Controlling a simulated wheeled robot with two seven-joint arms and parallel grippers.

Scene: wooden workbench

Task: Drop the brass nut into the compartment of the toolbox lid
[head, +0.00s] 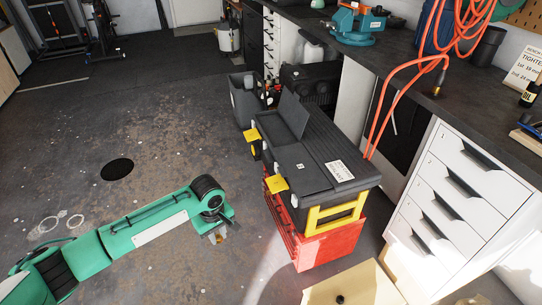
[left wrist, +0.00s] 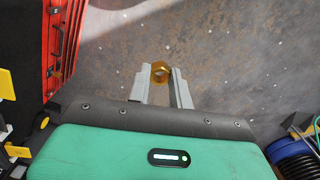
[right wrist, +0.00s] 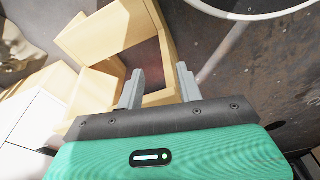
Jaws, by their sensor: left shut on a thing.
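The brass nut (left wrist: 160,69) is pinched between the fingertips of my left gripper (left wrist: 159,76) in the left wrist view. In the head view my left gripper (head: 217,236) hangs over the floor, left of the toolbox and apart from it. The toolbox (head: 322,130) has a black lid, yellow latches and a red base (head: 325,242). A flap (head: 291,113) stands raised on the lid's far part; the compartment beside it is only partly visible. A nearer flap lies flat. My right gripper (right wrist: 158,85) shows in the right wrist view, fingers apart and empty.
A workbench (head: 400,55) with white drawers (head: 455,185) stands right of the toolbox. An orange hose (head: 385,95) hangs down close behind it. A grey bin (head: 243,98) stands past its far end. A light wooden box (head: 352,287) is in front. The floor at left is open.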

